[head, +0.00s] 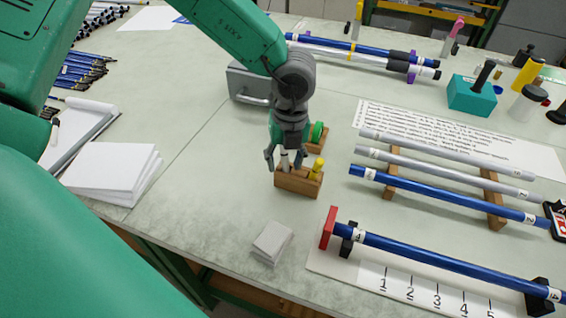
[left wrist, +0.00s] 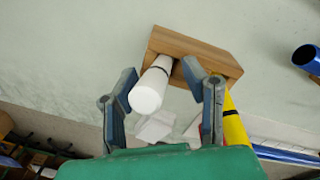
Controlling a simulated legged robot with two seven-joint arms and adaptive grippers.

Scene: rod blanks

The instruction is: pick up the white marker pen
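The white marker pen (head: 285,161) stands in a small wooden block (head: 297,184) on the table. In the left wrist view the white marker pen (left wrist: 149,90) points its rounded white end toward the camera, with the wooden block (left wrist: 195,47) behind it. My left gripper (head: 284,157) is open, its fingers on either side of the pen. In the left wrist view the left finger is close to the pen, and whether it touches cannot be told; a gap shows on the right finger's side. My right gripper is not in view.
A yellow marker (head: 317,168) stands in the same block, close to the right finger. A green roll (head: 317,132) is behind it. A small white pad (head: 271,241) lies in front. Blue and grey rods (head: 430,190) lie to the right. A white paper stack (head: 110,170) is left.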

